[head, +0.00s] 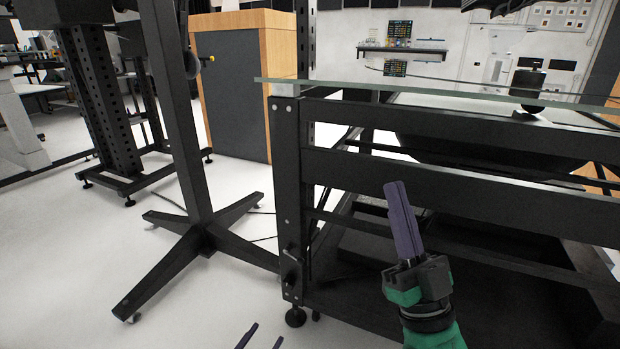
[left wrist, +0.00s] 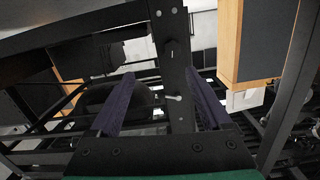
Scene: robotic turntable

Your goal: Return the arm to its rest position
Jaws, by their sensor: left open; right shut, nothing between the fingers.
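My left gripper (head: 267,333) shows only as two dark fingertips at the bottom edge of the head view, spread apart, over the white floor. In the left wrist view its two purple fingers (left wrist: 162,76) stand wide apart with nothing held between them. My right gripper (head: 393,186) points upward at the lower right of the head view. Its purple fingers are pressed together and empty, above a green and black wrist. It appears in front of the black table frame; whether it touches the frame cannot be told. Most of my left arm is out of view.
A black metal table frame (head: 450,183) with a glass top (head: 330,85) fills the right side. A black stand (head: 190,170) with splayed feet is at the left. A wood-edged cabinet (head: 236,100) stands behind. White floor (head: 225,300) is free at lower left.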

